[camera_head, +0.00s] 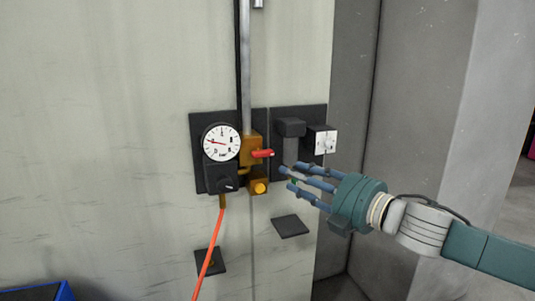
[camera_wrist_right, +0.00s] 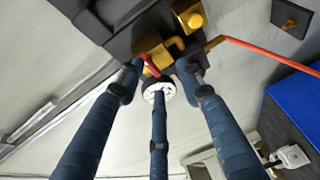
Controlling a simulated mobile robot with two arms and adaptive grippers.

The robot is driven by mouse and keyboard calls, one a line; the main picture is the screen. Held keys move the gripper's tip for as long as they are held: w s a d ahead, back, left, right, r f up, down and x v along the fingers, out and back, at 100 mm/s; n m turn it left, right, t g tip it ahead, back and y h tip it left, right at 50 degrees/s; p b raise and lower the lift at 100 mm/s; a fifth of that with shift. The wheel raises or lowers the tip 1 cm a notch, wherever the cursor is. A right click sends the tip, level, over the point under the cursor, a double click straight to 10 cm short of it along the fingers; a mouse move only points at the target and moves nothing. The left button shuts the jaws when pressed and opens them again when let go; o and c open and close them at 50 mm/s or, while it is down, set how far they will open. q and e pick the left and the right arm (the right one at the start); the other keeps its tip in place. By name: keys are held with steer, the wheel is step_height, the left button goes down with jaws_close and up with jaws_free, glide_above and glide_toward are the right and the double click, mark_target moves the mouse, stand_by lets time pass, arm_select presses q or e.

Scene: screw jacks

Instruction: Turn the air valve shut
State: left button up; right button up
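The air valve is a brass body (camera_head: 248,148) on a dark wall plate, under a vertical grey pipe. Its short red handle (camera_head: 263,153) sticks out to the right, across the line of the pipe. My right gripper (camera_head: 287,176) is open and empty, to the right of the handle and slightly below it, with its fingers spread toward the wall. In the right wrist view the red handle (camera_wrist_right: 151,67) shows beyond the gap between the fingertips (camera_wrist_right: 159,75). I cannot tell whether a finger touches it. My left gripper is out of view.
A round white pressure gauge (camera_head: 221,143) sits left of the valve. An orange hose (camera_head: 208,255) hangs below it. A white switch box (camera_head: 321,140) and a dark bracket (camera_head: 291,128) are to the right. A blue bin (camera_head: 64,292) is at the lower left.

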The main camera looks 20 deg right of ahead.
mark_target(265, 154)
steer(key=shift+n, duration=0.5)
steer(key=w+a+r+p, duration=0.1)
steer(key=w, duration=0.1)
steer(key=w+a+r+p, duration=0.1)
steer(key=w+p, duration=0.1)
steer(key=w+a+r+p, duration=0.1)
steer(key=w+a, duration=0.1)
steer(key=shift+w+r+p, duration=0.1)
steer(key=shift+w+p, duration=0.2)
steer(key=shift+w, duration=0.05)
steer(key=shift+w+a, duration=0.15)
steer(key=shift+w, duration=0.35)
steer(key=shift+f, duration=0.2)
jaws_close()
